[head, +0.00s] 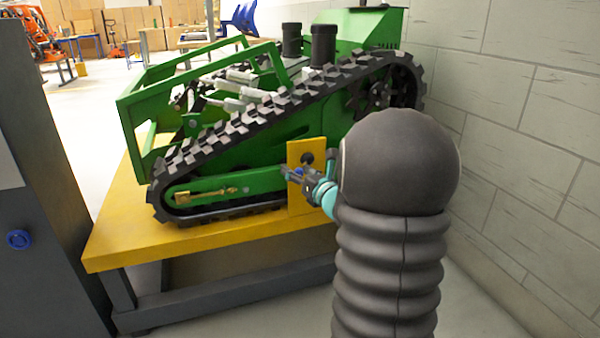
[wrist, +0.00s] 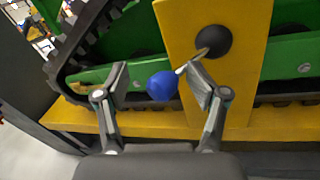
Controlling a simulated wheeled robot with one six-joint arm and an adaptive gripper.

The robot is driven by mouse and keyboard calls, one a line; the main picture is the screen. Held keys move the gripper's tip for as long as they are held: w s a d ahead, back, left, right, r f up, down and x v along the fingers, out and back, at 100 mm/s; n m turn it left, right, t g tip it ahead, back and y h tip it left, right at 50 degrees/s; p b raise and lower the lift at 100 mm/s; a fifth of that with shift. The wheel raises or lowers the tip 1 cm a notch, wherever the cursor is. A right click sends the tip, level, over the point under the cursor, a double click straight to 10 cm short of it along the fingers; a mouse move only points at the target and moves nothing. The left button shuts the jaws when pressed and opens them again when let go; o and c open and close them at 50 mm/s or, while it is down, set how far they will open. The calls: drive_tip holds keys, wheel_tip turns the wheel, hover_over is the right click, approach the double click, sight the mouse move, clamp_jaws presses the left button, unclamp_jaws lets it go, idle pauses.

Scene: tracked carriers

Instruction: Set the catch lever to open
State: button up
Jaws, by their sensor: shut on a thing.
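The catch lever has a round black hub (wrist: 214,42) on a yellow upright plate (wrist: 185,20). A thin rod runs from the hub down and left to a blue ball knob (wrist: 162,86). My gripper (wrist: 157,72) is shut on the lever, with one finger on each side of the knob. In the head view the hub (head: 307,158) shows above my gripper (head: 301,176), which partly covers the blue knob (head: 298,171). No marking for the open position can be read.
A green tracked carrier (head: 230,150) stands on a yellow-topped bench (head: 130,245). A brass fitting (head: 205,192) sits on its side, left of the plate. A block wall (head: 520,130) is close on the right. A dark cabinet (head: 50,170) stands at the left.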

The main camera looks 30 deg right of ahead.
drive_tip(key=shift+s, duration=0.1)
idle(0.6)
drive_tip(key=shift+s, duration=0.2)
drive_tip(key=s, duration=1.1)
drive_tip(key=shift+s, duration=0.3)
drive_tip(key=shift+d, duration=0.1)
